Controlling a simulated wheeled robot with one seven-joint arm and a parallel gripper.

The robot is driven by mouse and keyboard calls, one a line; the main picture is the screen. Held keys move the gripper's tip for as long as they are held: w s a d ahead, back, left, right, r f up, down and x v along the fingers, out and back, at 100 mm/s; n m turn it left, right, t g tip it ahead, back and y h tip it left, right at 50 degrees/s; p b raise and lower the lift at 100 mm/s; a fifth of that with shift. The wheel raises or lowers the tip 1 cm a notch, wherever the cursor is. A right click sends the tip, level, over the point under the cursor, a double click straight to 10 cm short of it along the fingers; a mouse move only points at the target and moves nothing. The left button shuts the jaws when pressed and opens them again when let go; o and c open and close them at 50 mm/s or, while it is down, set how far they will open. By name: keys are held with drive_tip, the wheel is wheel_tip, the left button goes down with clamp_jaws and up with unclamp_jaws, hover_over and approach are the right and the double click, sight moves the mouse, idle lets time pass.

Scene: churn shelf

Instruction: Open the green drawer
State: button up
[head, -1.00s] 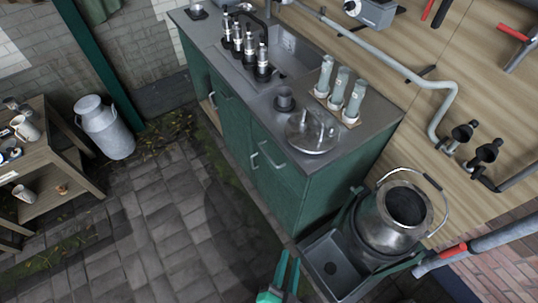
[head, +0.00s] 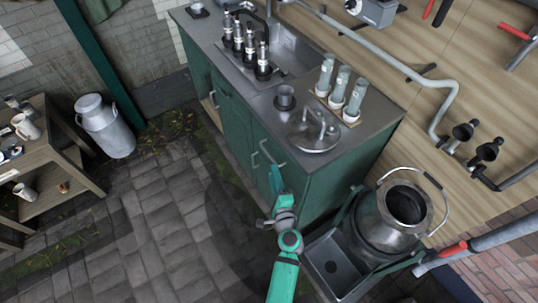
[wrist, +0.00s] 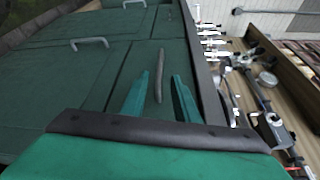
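The green drawer is the upper front panel of a green cabinet under the metal counter, at the middle of the head view. Its bar handle (head: 271,152) runs along the counter edge and shows greyish in the wrist view (wrist: 160,68). My gripper (head: 276,178) is just in front of the cabinet, close to this handle. In the wrist view, the two green fingers of my gripper (wrist: 161,76) are apart, with the handle seen between them. Whether they touch it I cannot tell. The drawer front (wrist: 137,63) looks flush with the cabinet.
Door handles (head: 254,160) sit lower on the cabinet front. A metal can (head: 385,245) and a grey basin (head: 335,268) stand right of the cabinet. A wooden shelf (head: 60,165) and a milk churn (head: 105,127) are at left. The paved floor (head: 160,230) before the cabinet is clear.

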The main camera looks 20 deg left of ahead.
sight(269, 154)
drive_tip(key=x, duration=1)
drive_tip(key=shift+a, duration=0.1)
clamp_jaws()
